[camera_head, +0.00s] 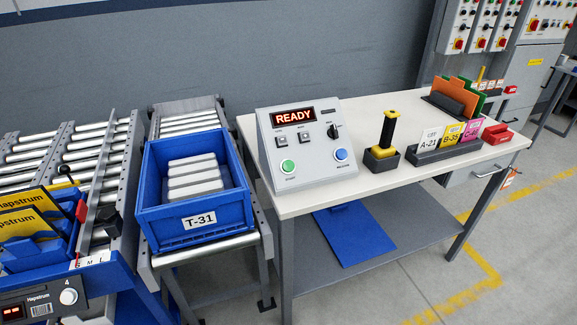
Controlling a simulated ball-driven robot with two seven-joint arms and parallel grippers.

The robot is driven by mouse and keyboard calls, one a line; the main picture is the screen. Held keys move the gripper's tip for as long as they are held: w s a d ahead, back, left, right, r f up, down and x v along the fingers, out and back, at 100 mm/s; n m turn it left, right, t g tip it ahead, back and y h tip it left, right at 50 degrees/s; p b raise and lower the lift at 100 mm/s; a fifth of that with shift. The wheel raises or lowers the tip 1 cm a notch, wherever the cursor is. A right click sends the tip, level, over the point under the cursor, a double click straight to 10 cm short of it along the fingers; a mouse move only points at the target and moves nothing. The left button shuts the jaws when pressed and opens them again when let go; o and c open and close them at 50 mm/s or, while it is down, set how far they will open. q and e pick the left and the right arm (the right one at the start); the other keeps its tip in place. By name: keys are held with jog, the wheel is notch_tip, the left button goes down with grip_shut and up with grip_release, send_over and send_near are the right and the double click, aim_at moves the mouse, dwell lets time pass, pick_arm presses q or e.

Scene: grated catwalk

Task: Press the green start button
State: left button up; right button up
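The green start button (288,166) sits at the lower left of the sloped face of a light grey control box (318,172). The box stands on the near left part of a white-topped table (408,181). Its display (293,116) reads "READY" in red. A blue button (341,155) sits at the lower right of the same face, with a black knob (333,131) and two small grey switches above. Nothing covers the green button. Neither of my grippers shows in the head view.
A black-and-yellow handled tool (387,135) in a dark holder and a card rack (432,154) stand right of the box. A blue crate (196,234) labelled T-31 sits on a roller conveyor to the left. Open floor (409,283) lies in front right.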

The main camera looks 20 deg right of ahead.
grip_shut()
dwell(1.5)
